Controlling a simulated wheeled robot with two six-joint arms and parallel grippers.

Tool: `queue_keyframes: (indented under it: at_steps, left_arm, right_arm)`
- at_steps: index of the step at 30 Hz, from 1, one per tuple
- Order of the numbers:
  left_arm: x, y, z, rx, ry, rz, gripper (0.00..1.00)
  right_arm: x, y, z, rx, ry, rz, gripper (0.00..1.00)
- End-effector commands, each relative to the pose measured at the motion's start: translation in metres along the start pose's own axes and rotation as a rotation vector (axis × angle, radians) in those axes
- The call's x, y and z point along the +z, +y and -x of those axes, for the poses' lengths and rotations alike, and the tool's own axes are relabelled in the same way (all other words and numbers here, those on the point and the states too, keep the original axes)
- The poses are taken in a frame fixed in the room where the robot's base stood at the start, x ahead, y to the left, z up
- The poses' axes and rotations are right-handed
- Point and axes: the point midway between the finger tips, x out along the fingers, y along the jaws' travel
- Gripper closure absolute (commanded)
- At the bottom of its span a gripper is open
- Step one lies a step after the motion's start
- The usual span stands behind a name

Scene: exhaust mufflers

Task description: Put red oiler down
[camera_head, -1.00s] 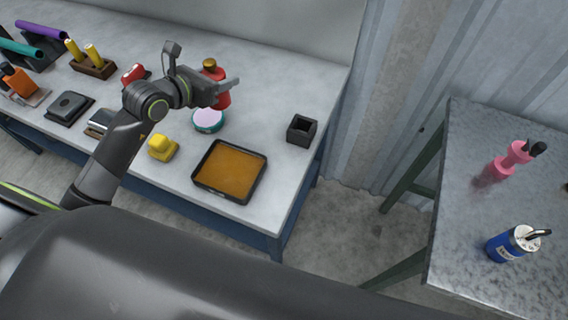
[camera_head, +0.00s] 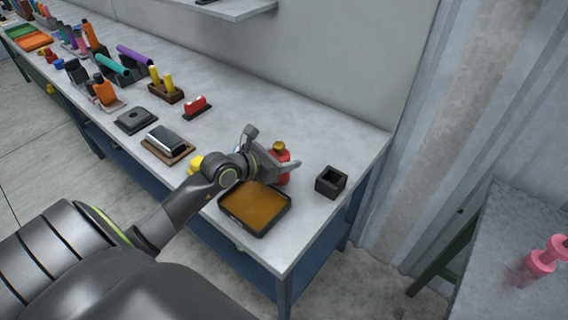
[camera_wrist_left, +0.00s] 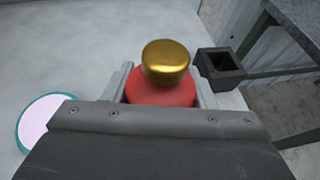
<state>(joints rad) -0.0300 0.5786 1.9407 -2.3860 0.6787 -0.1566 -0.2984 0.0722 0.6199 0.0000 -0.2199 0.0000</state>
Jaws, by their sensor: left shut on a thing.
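The red oiler (camera_head: 284,179) is a red bottle with a gold cap. It is upright between the fingers of my left gripper (camera_head: 285,168), which is shut on it. In the left wrist view the oiler's gold cap (camera_wrist_left: 166,62) and red shoulder (camera_wrist_left: 160,96) show between the fingers, with its lower part hidden. In the head view it is over the grey workbench (camera_head: 318,140), behind the tray and left of the black box. I cannot tell whether its base touches the bench. My right gripper is not in view.
A black tray with an orange-brown inside (camera_head: 254,206) is in front of the oiler. A hollow black box (camera_head: 331,182) is to its right. A pink, teal-rimmed disc (camera_wrist_left: 46,121) lies to the left in the wrist view. Bare bench lies behind the oiler.

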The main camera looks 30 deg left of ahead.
Motion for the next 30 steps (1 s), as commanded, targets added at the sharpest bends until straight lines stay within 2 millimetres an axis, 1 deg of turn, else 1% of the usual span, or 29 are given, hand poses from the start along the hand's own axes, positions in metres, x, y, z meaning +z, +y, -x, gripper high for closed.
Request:
queue_keyframes:
  at_steps: [1, 4, 12, 16, 17, 21, 30]
  left_arm:
    - [-0.009, 0.0, -0.003, 0.0, 0.002, 0.004, 0.75]
    - [-0.017, 0.0, -0.007, 0.0, 0.0, 0.003, 0.75]
    - [-0.018, 0.0, -0.007, 0.0, -0.001, -0.001, 0.75]
    - [-0.022, 0.0, -0.009, 0.0, 0.0, 0.0, 0.75]
    - [-0.021, 0.0, -0.009, 0.0, 0.0, 0.0, 0.46]
    - [-0.021, 0.0, -0.009, 0.0, 0.001, 0.0, 0.28]
    - [-0.02, 0.0, -0.008, 0.0, 0.0, -0.001, 0.27]
  right_arm:
    - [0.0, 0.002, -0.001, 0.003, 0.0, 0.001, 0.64]
    - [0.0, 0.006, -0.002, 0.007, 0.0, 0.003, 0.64]
    - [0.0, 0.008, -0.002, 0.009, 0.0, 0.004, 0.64]
    - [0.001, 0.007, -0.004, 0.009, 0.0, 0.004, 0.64]
    - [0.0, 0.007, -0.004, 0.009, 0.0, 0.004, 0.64]
    - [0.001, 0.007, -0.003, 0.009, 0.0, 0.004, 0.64]
    - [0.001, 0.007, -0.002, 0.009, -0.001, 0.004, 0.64]
